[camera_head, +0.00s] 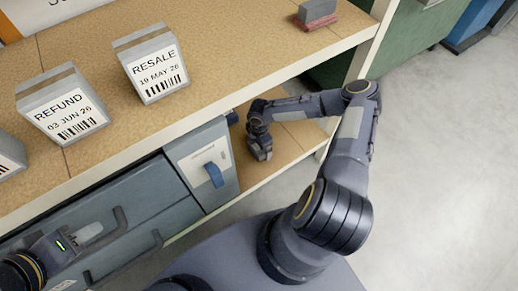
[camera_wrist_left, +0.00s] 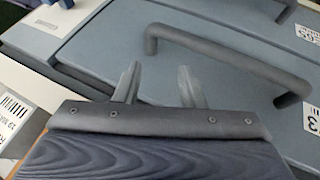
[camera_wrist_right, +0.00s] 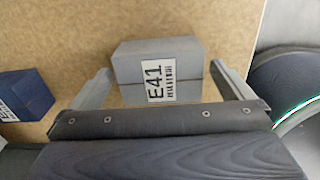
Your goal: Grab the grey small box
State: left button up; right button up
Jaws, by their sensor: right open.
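A small grey box (camera_wrist_right: 158,72) with a white "E41" label sits on a brown board surface in the right wrist view. My right gripper (camera_wrist_right: 160,70) is open, with one finger on each side of the box; I cannot tell whether they touch it. In the head view my right arm reaches into the lower shelf, its gripper (camera_head: 262,152) low inside; the E41 box cannot be made out there. My left gripper (camera_wrist_left: 158,76) is open and empty, in front of the blue-grey drawers near a dark handle (camera_wrist_left: 225,58).
A dark blue box (camera_wrist_right: 25,95) lies left of the grey one. On the upper shelf (camera_head: 90,115) stand labelled grey boxes, RESALE (camera_head: 155,65) and REFUND (camera_head: 62,105), and a red-based block (camera_head: 317,14). Its front edge lies above my right arm's reach. The floor at right is clear.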

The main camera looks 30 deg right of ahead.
jog(key=shift+f, duration=0.45)
jog(key=c, duration=1)
jog(key=shift+r, duration=0.15)
jog(key=shift+c, duration=0.2)
